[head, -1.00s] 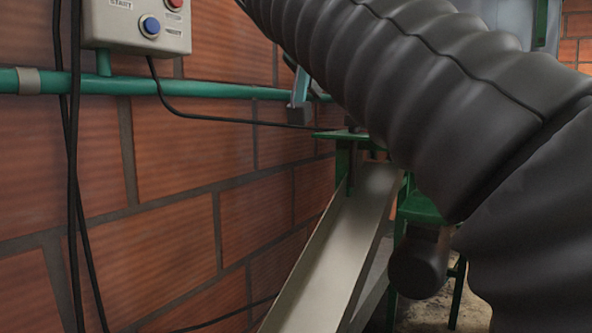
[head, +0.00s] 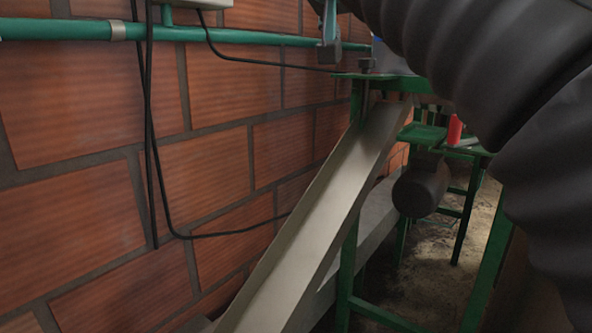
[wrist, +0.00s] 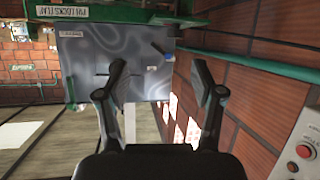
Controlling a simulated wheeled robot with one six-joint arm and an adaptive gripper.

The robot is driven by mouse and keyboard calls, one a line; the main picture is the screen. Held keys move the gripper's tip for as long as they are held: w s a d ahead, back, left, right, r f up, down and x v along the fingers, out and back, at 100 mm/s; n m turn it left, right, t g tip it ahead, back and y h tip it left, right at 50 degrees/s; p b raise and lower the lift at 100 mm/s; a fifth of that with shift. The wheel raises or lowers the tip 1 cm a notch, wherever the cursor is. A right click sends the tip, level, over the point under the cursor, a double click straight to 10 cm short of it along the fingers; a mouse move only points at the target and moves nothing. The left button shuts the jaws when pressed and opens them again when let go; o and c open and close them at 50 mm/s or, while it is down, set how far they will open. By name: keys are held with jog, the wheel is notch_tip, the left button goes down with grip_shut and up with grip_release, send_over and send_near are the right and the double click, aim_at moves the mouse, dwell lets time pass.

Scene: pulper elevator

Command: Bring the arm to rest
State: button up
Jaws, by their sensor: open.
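My arm, in a black ribbed sleeve (head: 450,60), crosses the upper right of the head view. Its end lies outside that view. In the wrist view my gripper (wrist: 161,78) is open, its two black fingers spread wide with nothing between them. Beyond the fingers is a grey metal panel (wrist: 88,62) with small labels, under a green beam (wrist: 120,14) with a white sign. I cannot tell how far the fingers are from the panel.
A sloping metal chute (head: 325,215) runs down beside the brick wall (head: 75,220). A green pipe (head: 75,30) and black cables run along the wall. A dark motor (head: 421,187) and green frame stand right of the chute. A control box (wrist: 298,150) with a red button is at the wrist view's lower right.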

jog(key=w+a+f+n+g+y, duration=0.1)
jog(key=a+f+n+y, duration=0.15)
jog(key=f, duration=0.35)
jog(key=w+a+f+n+g+y, duration=0.1)
jog(key=a+f+n, duration=0.2)
jog(key=f, duration=0.4)
jog(key=s+d+f+n+g+y, duration=0.15)
jog(key=s+f, duration=0.25)
jog(key=f, duration=0.7)
jog(key=s+d+f+m+g, duration=0.1)
jog(key=s+d+f, duration=0.2)
jog(key=s+f, duration=0.3)
jog(key=s+d+f+m+g, duration=0.1)
jog(key=s+d+f, duration=0.3)
jog(key=s+f, duration=0.3)
jog(key=s+d+f+g+y, duration=0.1)
jog(key=s+d+f, duration=0.2)
jog(key=s+f, duration=0.3)
notch_tip(320, 180, down, 4)
jog(key=shift+s+d+f+m, duration=0.2)
jog(key=shift+d+m, duration=0.15)
jog(key=shift+m, duration=0.05)
